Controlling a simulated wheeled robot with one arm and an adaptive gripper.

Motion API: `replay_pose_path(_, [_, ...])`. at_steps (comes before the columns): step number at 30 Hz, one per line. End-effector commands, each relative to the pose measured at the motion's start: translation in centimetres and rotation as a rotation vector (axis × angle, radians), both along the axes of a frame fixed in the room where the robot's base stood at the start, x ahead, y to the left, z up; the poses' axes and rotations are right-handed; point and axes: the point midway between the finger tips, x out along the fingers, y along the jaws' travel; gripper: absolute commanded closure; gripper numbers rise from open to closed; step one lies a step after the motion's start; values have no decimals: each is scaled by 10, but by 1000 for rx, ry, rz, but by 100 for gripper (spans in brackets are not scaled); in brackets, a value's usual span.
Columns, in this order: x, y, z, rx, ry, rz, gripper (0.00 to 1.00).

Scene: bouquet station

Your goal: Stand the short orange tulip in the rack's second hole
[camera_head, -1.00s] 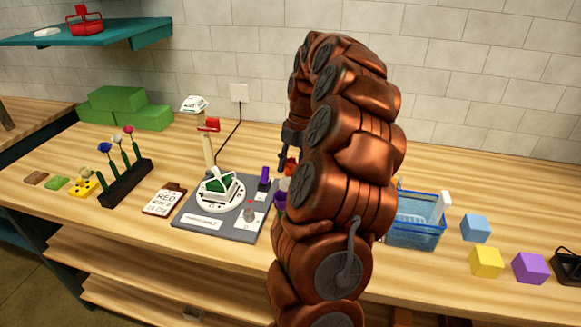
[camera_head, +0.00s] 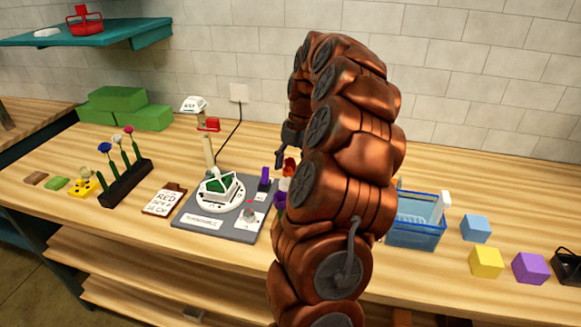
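A dark rack (camera_head: 126,184) stands at the left of the bench. It holds a blue flower (camera_head: 104,147), a white flower (camera_head: 116,138) and a pink-red flower (camera_head: 128,130) on green stems. An orange-red bloom (camera_head: 290,164) shows just left of my arm, above white and purple shapes; I cannot tell its length or whether it is the short orange tulip. My gripper (camera_head: 282,157) shows only as a small dark part above and left of that bloom. The rest is hidden behind my arm, so its opening and any hold cannot be made out.
A grey board with a round white turntable (camera_head: 220,192) lies between rack and arm, with a post (camera_head: 208,150) behind it. A lettered card (camera_head: 164,199) lies left of it. A blue basket (camera_head: 416,232) and coloured cubes (camera_head: 486,262) are at right. Green blocks (camera_head: 125,106) stand behind.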

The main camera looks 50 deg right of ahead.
Motion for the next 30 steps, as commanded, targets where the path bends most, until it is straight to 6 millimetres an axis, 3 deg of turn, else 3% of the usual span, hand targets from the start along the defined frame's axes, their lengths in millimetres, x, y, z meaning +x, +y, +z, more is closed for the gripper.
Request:
replay_pose_path(17, [0, 0, 0, 0, 0, 0, 36])
replay_pose_path(30, [0, -3, 11, -1, 0, 1, 36])
